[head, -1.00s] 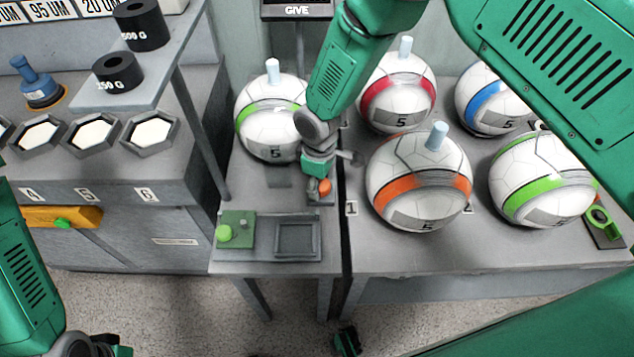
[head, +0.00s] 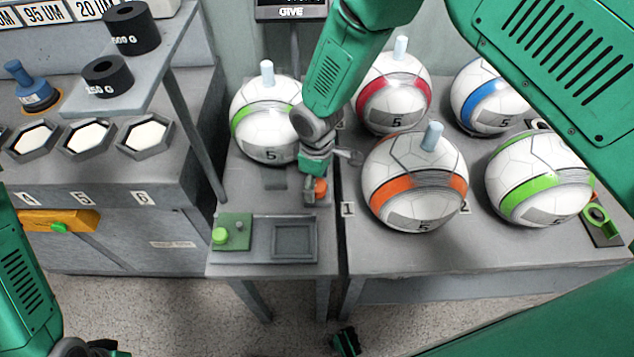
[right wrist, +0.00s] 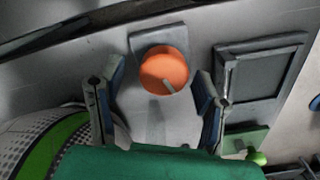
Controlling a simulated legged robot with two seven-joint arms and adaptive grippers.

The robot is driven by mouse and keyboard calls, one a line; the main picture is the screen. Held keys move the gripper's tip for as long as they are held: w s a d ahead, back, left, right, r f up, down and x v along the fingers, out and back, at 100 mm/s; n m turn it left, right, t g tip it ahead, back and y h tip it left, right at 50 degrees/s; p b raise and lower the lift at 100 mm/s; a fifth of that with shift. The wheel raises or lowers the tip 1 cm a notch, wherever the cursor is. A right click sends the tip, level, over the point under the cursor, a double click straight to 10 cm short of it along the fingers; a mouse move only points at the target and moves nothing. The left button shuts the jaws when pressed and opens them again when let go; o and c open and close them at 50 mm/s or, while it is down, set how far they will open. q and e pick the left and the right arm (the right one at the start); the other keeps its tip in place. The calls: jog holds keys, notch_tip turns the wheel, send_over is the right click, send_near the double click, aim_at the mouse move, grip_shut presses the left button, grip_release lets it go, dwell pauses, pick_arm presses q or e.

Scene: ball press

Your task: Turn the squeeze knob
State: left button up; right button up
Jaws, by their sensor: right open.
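The squeeze knob is the round orange knob (head: 321,187) on the small grey table, in front of the ball with the green band. In the right wrist view the orange knob (right wrist: 164,69) sits on a dark square base, with a small grey pointer on its lower edge. My right gripper (head: 316,178) is just above and behind the knob and partly hides it. In the right wrist view the open fingers of my right gripper (right wrist: 155,100) stand to either side, below the knob, with nothing between them.
A ball with a green band (head: 262,122) stands close behind and left of my right gripper. A ball with an orange band (head: 415,180) stands to its right. A green button plate (head: 233,231) and an empty grey tray (head: 294,238) lie in front of the knob.

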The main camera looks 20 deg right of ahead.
aim_at(317, 183)
notch_tip(317, 183, up, 11)
dwell(0.3)
dwell(0.4)
